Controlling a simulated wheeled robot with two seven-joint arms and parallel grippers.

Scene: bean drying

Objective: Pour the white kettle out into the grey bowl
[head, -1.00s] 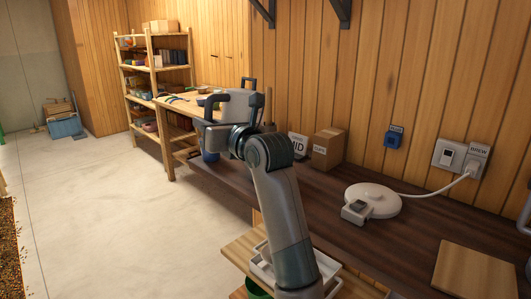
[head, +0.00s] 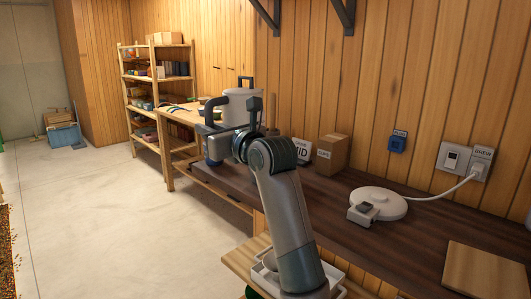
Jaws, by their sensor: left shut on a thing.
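The white kettle (head: 239,104) is held up above the far end of the dark counter and looks about upright. It has a dark handle (head: 211,110) on its left and a dark lid knob. My left gripper (head: 226,131) is at the kettle's lower side, shut on it; my wrist hides the fingertips and the exact hold. A blue object (head: 214,150) shows just below the gripper; I cannot tell what it is. My right gripper is not in view.
The dark counter (head: 400,238) carries a cardboard box (head: 333,153), a white round heating base (head: 379,203) with a cord, and a wooden board (head: 484,279). A wooden shelf (head: 126,90) and table stand behind.

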